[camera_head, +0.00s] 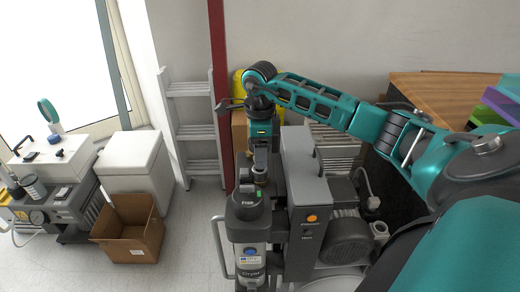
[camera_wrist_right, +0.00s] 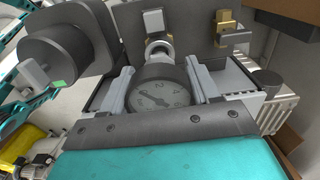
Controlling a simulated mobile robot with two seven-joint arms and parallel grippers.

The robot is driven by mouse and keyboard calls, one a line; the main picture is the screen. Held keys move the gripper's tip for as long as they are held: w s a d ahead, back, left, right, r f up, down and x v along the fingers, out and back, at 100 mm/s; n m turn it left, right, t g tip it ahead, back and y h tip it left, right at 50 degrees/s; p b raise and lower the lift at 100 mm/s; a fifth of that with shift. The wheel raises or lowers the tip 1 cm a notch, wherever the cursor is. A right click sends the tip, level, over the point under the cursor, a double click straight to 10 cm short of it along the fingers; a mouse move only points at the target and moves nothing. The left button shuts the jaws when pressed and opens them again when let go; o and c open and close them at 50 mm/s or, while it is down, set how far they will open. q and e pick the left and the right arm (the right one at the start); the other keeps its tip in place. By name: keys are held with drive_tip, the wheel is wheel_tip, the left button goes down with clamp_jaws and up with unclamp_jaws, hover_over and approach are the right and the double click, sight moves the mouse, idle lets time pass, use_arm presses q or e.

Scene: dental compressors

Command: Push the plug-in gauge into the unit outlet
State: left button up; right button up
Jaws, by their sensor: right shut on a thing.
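In the right wrist view, my right gripper (camera_wrist_right: 160,78) is shut on the gauge (camera_wrist_right: 158,100), a round dial in a dark case, held between its two pale fingers. A metal ring fitting (camera_wrist_right: 158,48) shows just beyond the gauge, in front of a grey plate; I cannot tell whether the gauge touches it. A brass fitting (camera_wrist_right: 228,28) sits to its right. In the head view, my right gripper (camera_head: 260,178) points down over the dryer end of the compressor unit (camera_head: 302,185). The gauge is hard to make out there. My left gripper is not in view.
The unit's grey cabinet and motor (camera_head: 347,240) stand right of the gripper. A ladder (camera_head: 195,120) leans at the wall behind. An open cardboard box (camera_head: 130,232), a white cabinet (camera_head: 135,165) and another machine stand left. Floor between the box and unit is clear.

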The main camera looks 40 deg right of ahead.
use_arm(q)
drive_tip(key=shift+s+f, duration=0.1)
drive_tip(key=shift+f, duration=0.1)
use_arm(e)
drive_tip(key=shift+f+b, duration=0.3)
drive_tip(key=shift+f, duration=0.1)
drive_tip(key=shift+f+b, duration=0.65)
drive_tip(key=shift+f, duration=0.4)
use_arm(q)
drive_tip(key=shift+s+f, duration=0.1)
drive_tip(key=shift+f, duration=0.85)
use_arm(e)
drive_tip(key=o, duration=1.2)
drive_tip(key=shift+r, duration=0.1)
drive_tip(key=shift+r, duration=0.1)
wheel_tip(320, 180, up, 12)
drive_tip(key=shift+f+p, duration=0.15)
drive_tip(key=shift+p, duration=1)
drive_tip(key=shift+r, duration=0.5)
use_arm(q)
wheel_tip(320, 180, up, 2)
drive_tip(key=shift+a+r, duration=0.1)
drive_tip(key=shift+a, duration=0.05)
